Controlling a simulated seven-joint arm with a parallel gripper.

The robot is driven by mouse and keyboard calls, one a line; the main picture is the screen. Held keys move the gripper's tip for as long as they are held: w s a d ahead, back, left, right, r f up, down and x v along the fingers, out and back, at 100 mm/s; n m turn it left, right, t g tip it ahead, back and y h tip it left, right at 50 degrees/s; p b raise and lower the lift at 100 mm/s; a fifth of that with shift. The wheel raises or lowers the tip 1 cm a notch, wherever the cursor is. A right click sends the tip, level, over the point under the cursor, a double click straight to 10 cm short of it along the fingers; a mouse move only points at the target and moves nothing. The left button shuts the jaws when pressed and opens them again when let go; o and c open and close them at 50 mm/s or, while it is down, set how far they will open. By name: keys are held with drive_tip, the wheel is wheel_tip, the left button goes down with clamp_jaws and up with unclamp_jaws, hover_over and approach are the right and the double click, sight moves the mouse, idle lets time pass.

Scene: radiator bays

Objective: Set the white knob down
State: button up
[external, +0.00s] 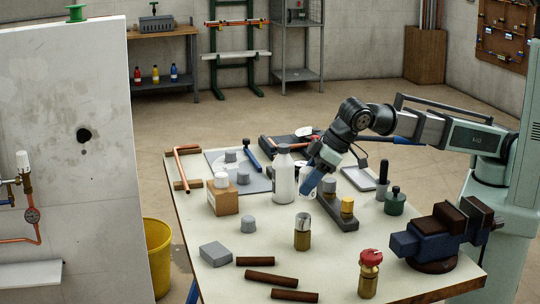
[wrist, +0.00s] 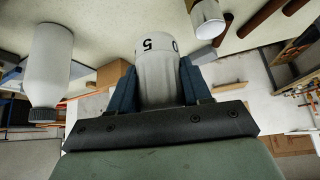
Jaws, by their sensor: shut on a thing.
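My gripper (external: 309,190) is low over the middle of the workbench, tilted down to the left. In the wrist view its two dark blue fingers (wrist: 158,88) are shut on the sides of the white knob (wrist: 158,70), a ribbed pale cylinder with black numbers on its band. In the external view the finger hides most or all of the knob. I cannot tell whether its lower end touches anything. A dark block (external: 337,217) with a grey-capped piece (external: 329,187) and a brass piece (external: 347,205) stands just right of my fingers.
A white bottle (external: 283,177) stands close left of my gripper. A brass valve with a pale marked cap (external: 302,222) stands in front. A cardboard box (external: 223,201), grey block (external: 215,253), brown rods (external: 270,277), red-topped valve (external: 370,272) and vise (external: 440,235) surround some bare bench.

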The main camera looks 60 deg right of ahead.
drive_tip(key=shift+s+d+f, duration=0.2)
drive_tip(key=shift+s+d, duration=0.35)
drive_tip(key=shift+d, duration=0.15)
drive_tip(key=shift+s+d+f, duration=0.1)
drive_tip(key=shift+f, duration=2.5)
drive_tip(key=shift+s+d+f, duration=0.1)
drive_tip(key=shift+f, duration=2.45)
drive_tip(key=shift+f, duration=0.1)
drive_tip(key=o, duration=1.1)
drive_tip(key=v, duration=1.2)
drive_tip(key=shift+w+a+r, duration=0.1)
drive_tip(key=shift+w+r, duration=0.05)
drive_tip(key=shift+r, duration=0.05)
